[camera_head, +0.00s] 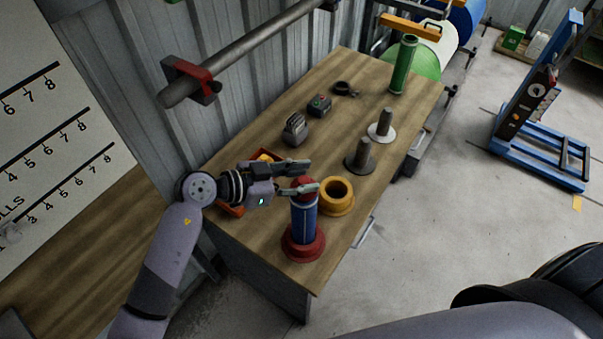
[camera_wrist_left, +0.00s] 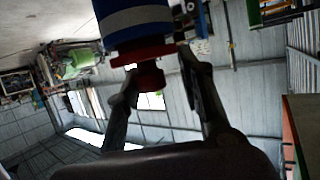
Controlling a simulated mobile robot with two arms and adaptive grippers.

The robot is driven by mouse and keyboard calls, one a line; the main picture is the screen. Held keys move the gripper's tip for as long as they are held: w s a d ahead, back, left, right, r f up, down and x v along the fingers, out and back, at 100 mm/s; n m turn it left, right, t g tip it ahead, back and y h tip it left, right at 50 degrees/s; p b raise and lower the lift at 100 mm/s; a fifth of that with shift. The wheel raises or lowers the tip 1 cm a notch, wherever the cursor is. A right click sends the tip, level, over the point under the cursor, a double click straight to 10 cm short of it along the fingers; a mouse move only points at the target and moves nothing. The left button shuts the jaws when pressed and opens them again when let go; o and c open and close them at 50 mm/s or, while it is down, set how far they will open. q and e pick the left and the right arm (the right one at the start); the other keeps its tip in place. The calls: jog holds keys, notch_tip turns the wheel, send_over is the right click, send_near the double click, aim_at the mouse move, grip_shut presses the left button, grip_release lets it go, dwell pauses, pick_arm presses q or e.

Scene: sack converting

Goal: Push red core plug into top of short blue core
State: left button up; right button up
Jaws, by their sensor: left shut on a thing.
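The short blue core (camera_head: 304,222) stands upright in a red flanged base (camera_head: 303,246) at the near end of the wooden bench. The red core plug (camera_head: 303,184) is at its top end. My left gripper (camera_head: 306,177) reaches in from the left with its fingers on either side of the plug, shut on it. In the left wrist view the blue core (camera_wrist_left: 135,16) fills the top, with the plug's red knob (camera_wrist_left: 150,78) between the fingers (camera_wrist_left: 160,70). The plug's flange lies against the core's end; how deep it sits is hidden. My right gripper is not in view.
A yellow ring (camera_head: 338,195) stands close right of the core. Behind it are a dark spindle (camera_head: 362,156) and a light-based spindle (camera_head: 383,124). An orange bin (camera_head: 232,209) lies under my left arm. A green core (camera_head: 403,65) stands at the far end.

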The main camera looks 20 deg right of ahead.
pick_arm(q)
jog(key=o, duration=1.2)
jog(key=v, duration=1.2)
jog(key=shift+s, duration=0.1)
